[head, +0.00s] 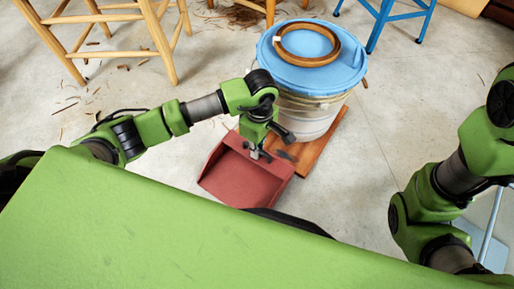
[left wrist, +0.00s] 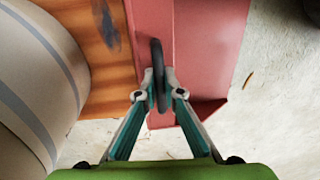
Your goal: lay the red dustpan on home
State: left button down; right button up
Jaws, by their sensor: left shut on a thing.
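The red dustpan (head: 240,178) is at floor level in front of the white bucket, its wide open side toward the lower left. My left gripper (head: 259,154) is over its back end, pointing down. In the left wrist view the gripper (left wrist: 161,92) is shut on the dustpan's dark loop handle (left wrist: 158,62), with the red pan (left wrist: 211,45) behind it. I cannot tell whether the pan touches the floor or hangs just above it. Nothing in view is marked as home. My right arm shows at the right, but its gripper is out of view.
A wooden board (head: 318,150) lies beside the dustpan under a white bucket (head: 308,118) with a blue lid (head: 345,75) and a wooden ring (head: 307,33) on top. Wooden stools (head: 158,38) and a blue stool (head: 380,22) stand behind. Floor right of the board is clear.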

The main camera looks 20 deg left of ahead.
pick_arm(q)
jog(key=shift+f, duration=0.25)
jog(key=c, duration=2.1)
grip_release()
jog(key=o, duration=0.3)
jog(key=shift+o, duration=0.2)
